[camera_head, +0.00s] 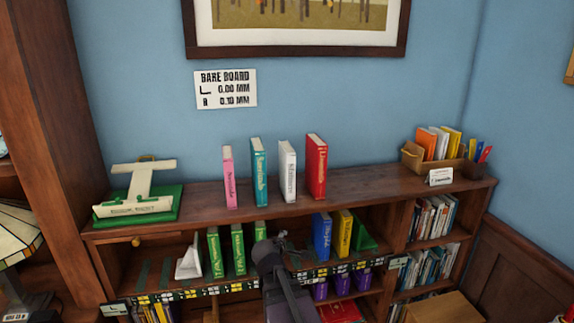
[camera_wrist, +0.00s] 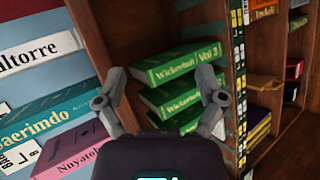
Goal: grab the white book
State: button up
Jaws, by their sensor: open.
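The white book (camera_head: 287,172) stands upright on the bookcase top in the head view, between a teal book (camera_head: 259,172) and a red book (camera_head: 316,168). In the wrist view, part of the white book (camera_wrist: 40,50) shows at the upper left, cut off by the frame edge. My gripper (camera_head: 284,241) is in front of the bookcase, lower than the white book and apart from it. In the wrist view my gripper (camera_wrist: 160,92) has its fingers spread, with nothing held between them. Green books (camera_wrist: 182,68) show beyond the fingers.
A pink book (camera_head: 230,177) stands left of the teal one. A green-and-white stand (camera_head: 138,203) is at the left of the top, and a box of books (camera_head: 411,156) at the right. The shelf below holds green, blue and yellow books (camera_head: 343,232). Bare top lies right of the red book.

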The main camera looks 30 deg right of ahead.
jog(key=w+d+r+n+t+h+p, duration=0.1)
jog(key=w+d+r+n+t+p, duration=0.1)
jog(key=d+r+n, duration=0.3)
jog(key=w+d+r+n+t+h+p, duration=0.1)
jog(key=d+r+n+t+p, duration=0.2)
jog(key=r, duration=0.4)
jog(key=n+t+y+p, duration=0.3)
jog(key=n+t+y, duration=0.15)
jog(key=n, duration=1.05)
send_near(290, 169)
jog(key=shift+w+d+r+n+g+y, duration=0.25)
jog(key=shift+w+d+r+n, duration=0.05)
jog(key=shift+r, duration=0.05)
jog(key=shift+x, duration=4.3)
jog(key=shift+w, duration=0.1)
jog(key=shift+x, duration=2.5)
jog(key=shift+f, duration=0.1)
